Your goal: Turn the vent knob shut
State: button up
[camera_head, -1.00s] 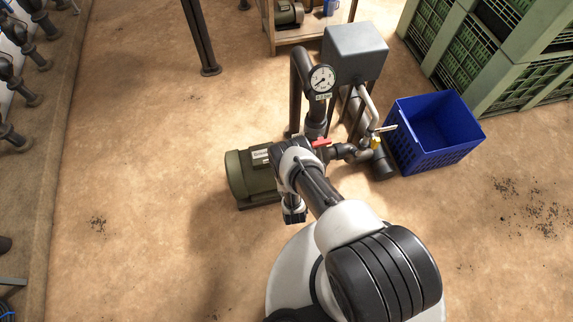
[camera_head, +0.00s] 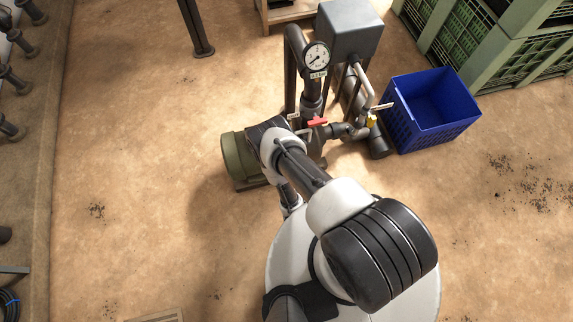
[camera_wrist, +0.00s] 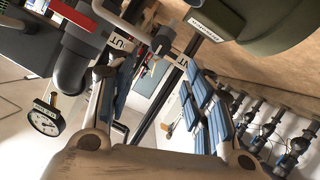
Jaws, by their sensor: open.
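My gripper (camera_wrist: 158,72) is open in the wrist view, with its two blue-padded fingers apart and nothing held between them. A small dark knob-like part (camera_wrist: 162,40) shows just beyond the fingertips, between them; I cannot tell for sure that it is the vent knob. It stands apart from the pads. In the head view my own arm hides the gripper, and the knob cannot be made out there. The red valve handle (camera_head: 317,122) is on the pipework, and it also shows at the upper left of the wrist view (camera_wrist: 73,14).
A pressure gauge (camera_head: 316,57) sits on the upright pipe. A green motor (camera_head: 237,160) is left of the pipes. A yellow valve (camera_head: 372,119) and a blue crate (camera_head: 432,110) stand to the right. Open floor lies left and right.

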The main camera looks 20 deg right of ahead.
jog(key=shift+v, duration=1.3)
